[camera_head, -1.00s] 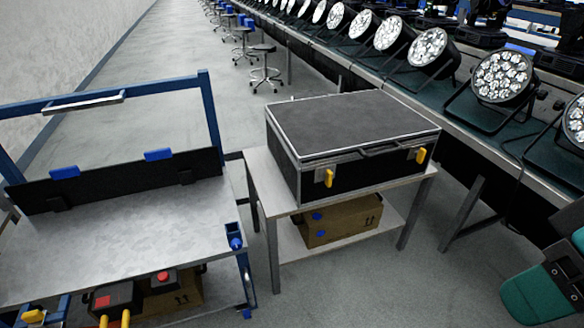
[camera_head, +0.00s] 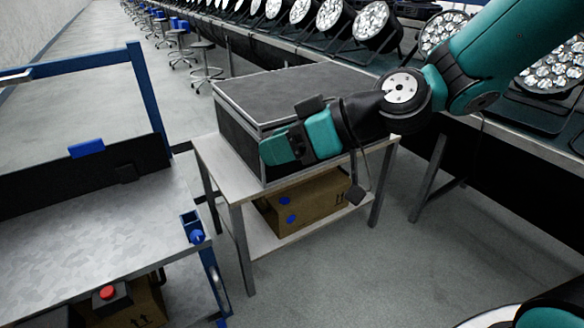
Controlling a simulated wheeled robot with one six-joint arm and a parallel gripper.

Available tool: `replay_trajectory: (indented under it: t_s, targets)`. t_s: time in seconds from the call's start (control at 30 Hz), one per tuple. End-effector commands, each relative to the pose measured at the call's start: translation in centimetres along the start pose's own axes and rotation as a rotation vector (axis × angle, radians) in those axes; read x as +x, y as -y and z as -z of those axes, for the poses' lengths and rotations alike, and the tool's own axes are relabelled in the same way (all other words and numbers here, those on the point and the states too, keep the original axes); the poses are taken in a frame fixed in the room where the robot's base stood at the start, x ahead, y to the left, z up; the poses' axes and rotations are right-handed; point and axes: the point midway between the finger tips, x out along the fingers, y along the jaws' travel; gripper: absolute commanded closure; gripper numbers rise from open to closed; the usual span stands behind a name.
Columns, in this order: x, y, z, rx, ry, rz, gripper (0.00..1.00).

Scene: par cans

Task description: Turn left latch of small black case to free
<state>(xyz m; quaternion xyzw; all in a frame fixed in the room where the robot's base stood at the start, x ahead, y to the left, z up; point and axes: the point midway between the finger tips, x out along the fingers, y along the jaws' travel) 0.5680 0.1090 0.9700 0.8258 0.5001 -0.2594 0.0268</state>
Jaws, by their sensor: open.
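The small black case (camera_head: 285,92) with light metal edging stands on a small table (camera_head: 205,152) in the middle of the view. My gripper (camera_head: 270,153) is in front of the case's front face, near its left end. My gripper and arm cover most of that front face, so both yellow latches and the handle are hidden. I cannot tell whether my gripper touches the left latch. The gripper's fingertips show only from behind and the gap between them is hard to see.
A cardboard box (camera_head: 307,202) sits on the table's lower shelf. A metal trolley (camera_head: 110,225) with a blue frame stands at the left. A long bench with several par cans (camera_head: 373,22) runs behind and to the right.

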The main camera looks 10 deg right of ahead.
Motion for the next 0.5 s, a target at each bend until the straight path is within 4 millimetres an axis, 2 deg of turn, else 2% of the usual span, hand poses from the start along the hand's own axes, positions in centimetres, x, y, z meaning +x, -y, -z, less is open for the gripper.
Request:
replay_trajectory:
  t_s: [0.03, 0.1, 0.2, 0.3, 0.4, 0.5]
  targets:
    - [2.5, -3.7, -3.4, -0.007, -0.095, -0.047, 0.57]
    - [3.7, -7.9, -4.9, -0.033, -0.231, -0.137, 0.57]
    - [4.3, -13.9, -7.6, -0.051, -0.382, -0.303, 0.57]
    - [3.9, -19.1, -10.6, -0.049, -0.475, -0.476, 0.57]
    - [3.1, -22.9, -13.2, -0.042, -0.519, -0.618, 0.57]
    - [2.3, -25.0, -14.9, -0.031, -0.536, -0.71, 0.57]
